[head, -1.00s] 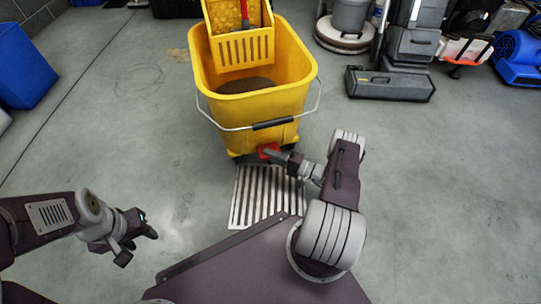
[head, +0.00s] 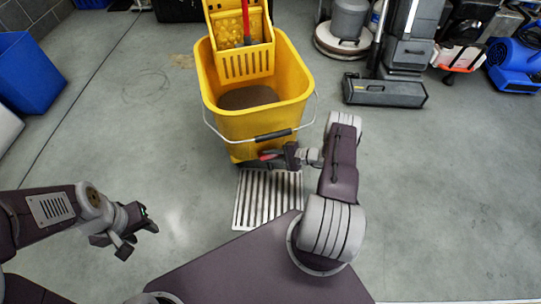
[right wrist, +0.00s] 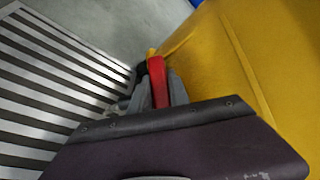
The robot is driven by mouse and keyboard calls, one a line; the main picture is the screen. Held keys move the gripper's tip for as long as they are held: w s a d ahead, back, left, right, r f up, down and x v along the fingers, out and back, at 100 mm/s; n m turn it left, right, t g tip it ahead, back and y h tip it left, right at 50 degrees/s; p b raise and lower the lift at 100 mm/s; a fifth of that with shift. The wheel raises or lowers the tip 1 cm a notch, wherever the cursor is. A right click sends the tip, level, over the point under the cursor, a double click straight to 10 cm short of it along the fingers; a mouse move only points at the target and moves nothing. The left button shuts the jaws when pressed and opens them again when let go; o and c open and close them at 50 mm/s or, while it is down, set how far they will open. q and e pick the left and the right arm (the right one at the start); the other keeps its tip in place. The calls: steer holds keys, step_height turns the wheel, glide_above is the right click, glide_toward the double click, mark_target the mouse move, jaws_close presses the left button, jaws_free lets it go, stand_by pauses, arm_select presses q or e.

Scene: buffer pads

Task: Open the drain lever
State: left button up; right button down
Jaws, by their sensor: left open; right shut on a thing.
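The yellow mop bucket (head: 258,121) stands upright on the floor with dark liquid inside. Its red drain lever (head: 270,155) is low on the near side, above the floor grate (head: 268,196). My right gripper (head: 284,157) is at the lever and shut on it, hiding part of it. In the right wrist view the red lever (right wrist: 158,82) shows between the grey fingers (right wrist: 160,92), beside the yellow bucket wall (right wrist: 235,65). My left gripper (head: 138,232) is open and empty above the floor at the left, away from the bucket.
A blue bin (head: 34,72) stands at the far left. Grey floor machines (head: 386,90) and a blue blower (head: 514,65) stand at the back right. A wire handle (head: 273,135) hangs across the bucket's near side.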

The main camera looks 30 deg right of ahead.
steer(key=shift+w+r+m+g, duration=0.3)
steer(key=shift+m+g, duration=0.1)
steer(key=shift+g, duration=0.2)
steer(key=shift+d, duration=0.1)
steer(key=c, duration=1.2)
jaws_free()
steer(key=shift+c, duration=0.2)
